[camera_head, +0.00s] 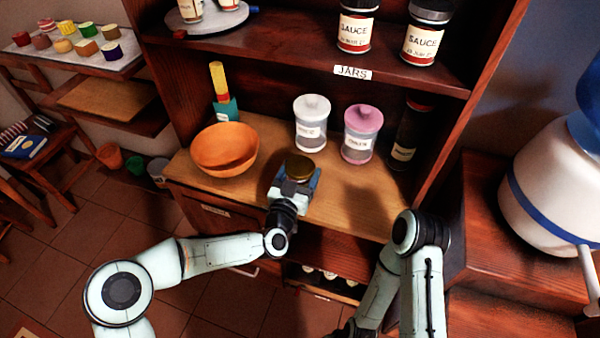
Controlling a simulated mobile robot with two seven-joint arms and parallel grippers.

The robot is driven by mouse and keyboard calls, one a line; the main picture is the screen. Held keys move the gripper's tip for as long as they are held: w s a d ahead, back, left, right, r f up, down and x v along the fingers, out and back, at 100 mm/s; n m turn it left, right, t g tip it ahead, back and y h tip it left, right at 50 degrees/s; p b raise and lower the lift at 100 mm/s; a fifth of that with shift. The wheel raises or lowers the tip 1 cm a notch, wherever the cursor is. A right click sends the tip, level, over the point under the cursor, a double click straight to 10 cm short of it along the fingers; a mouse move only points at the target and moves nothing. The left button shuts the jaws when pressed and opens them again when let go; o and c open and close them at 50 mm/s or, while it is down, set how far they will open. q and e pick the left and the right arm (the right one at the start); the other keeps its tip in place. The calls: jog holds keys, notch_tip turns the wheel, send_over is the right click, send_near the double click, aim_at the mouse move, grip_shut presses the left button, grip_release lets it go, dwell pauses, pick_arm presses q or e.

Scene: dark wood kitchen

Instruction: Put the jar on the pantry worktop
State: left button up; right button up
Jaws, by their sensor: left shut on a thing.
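My left gripper (296,183) is shut on this jar from the front. The gripper hides most of the jar's body, and I cannot tell whether its base touches the worktop or hangs just above it. My right arm folds down at the lower right, and its gripper is out of view below the picture edge.
An orange bowl (224,150) stands left of the jar. A white canister (311,123), a pink-lidded canister (361,134) and a dark bottle (408,137) stand behind and to the right. The shelf labelled JARS (352,72) holds sauce jars above. The front right worktop is bare.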

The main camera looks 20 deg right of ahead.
pick_arm(q)
jog(key=o, duration=1)
jog(key=shift+f, duration=0.2)
jog(key=o, duration=0.3)
jog(key=shift+r, duration=0.1)
jog(key=shift+o, duration=0.2)
jog(key=shift+r, duration=0.1)
